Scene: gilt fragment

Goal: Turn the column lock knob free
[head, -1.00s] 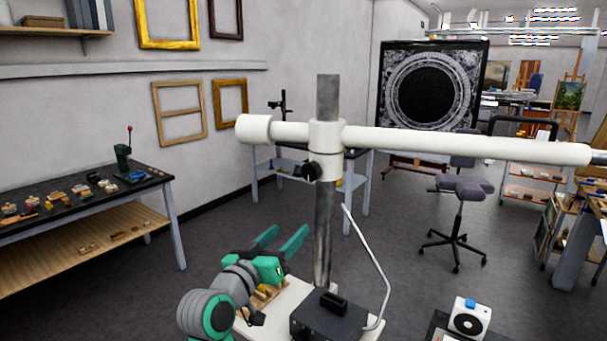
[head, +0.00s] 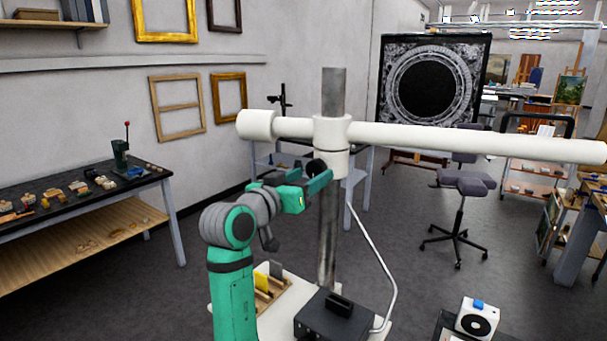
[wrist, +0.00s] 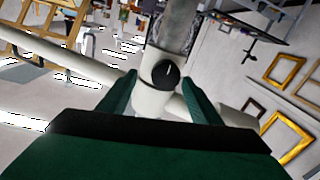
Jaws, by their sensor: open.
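The column lock knob (wrist: 164,73) is a round black knob with a white mark, on the white collar (head: 332,133) around the metal column (head: 327,225). In the head view only part of the knob (head: 317,167) shows, beside my gripper (head: 322,180). My green gripper is raised level with the knob. In the wrist view my open gripper (wrist: 160,92) has one finger on each side of the knob, with space between. I cannot tell whether the fingertips reach past the knob's face.
A long white boom (head: 470,143) runs through the collar across the view. A black box (head: 330,316) and a wooden rack (head: 272,294) sit on the base below. A bent white rod (head: 378,250) rises right of the column. Tool table (head: 70,200) stands left.

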